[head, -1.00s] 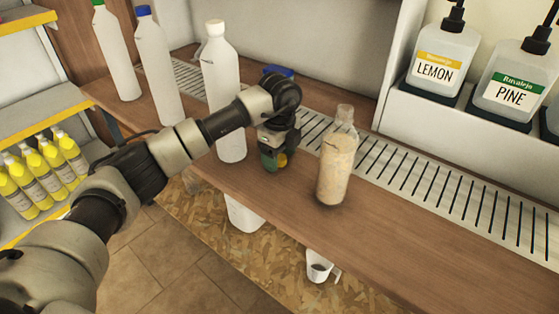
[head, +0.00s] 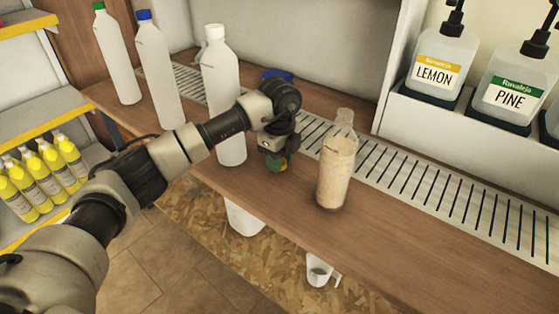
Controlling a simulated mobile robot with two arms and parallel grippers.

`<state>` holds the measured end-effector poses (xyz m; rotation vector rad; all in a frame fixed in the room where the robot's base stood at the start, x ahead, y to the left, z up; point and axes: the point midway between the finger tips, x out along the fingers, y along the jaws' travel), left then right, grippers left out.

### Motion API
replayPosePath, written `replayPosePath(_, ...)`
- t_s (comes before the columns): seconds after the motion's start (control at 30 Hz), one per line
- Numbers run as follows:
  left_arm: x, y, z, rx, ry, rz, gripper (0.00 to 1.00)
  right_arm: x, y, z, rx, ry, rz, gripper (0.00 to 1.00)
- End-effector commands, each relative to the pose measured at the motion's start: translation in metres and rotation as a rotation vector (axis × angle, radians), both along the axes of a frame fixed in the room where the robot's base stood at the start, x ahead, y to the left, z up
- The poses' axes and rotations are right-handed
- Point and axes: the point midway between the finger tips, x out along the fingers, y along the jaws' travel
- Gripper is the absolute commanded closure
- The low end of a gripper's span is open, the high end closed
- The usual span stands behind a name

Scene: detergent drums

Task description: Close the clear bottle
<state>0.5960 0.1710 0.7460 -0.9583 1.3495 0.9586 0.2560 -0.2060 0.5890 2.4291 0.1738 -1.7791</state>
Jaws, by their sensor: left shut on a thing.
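The clear bottle (head: 335,175) stands upright on the wooden counter right of centre, filled with a pale tan substance. Its clear neck has no cap on it. My left gripper (head: 278,163) is left of the bottle, apart from it, pointing down above the counter. It is shut on a small green thing (head: 277,167), mostly hidden by the gripper; a bit of yellow shows beside it. I cannot tell for sure that it is a cap. My right gripper is not in view.
White bottles with green (head: 117,60), blue (head: 158,70) and white (head: 221,85) caps stand at left. A blue item (head: 277,75) lies behind my wrist. A slotted drain strip (head: 450,195) runs along the back. Pump dispensers (head: 440,65) stand at right. The counter's front right is free.

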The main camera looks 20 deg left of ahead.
Motion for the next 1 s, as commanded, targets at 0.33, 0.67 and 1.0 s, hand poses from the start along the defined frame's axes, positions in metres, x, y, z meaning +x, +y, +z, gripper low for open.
replayPosePath(0.33, 0.001, 0.000, 0.027, 0.000, -0.004, 0.001, 0.87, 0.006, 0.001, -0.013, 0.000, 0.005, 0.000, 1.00)
replayPosePath(0.67, 0.001, 0.000, 0.094, -0.001, -0.005, 0.000, 0.87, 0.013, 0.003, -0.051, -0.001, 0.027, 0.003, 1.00)
replayPosePath(1.0, 0.000, 0.000, 0.155, -0.001, -0.002, 0.001, 0.87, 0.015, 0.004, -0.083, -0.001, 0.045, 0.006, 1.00)
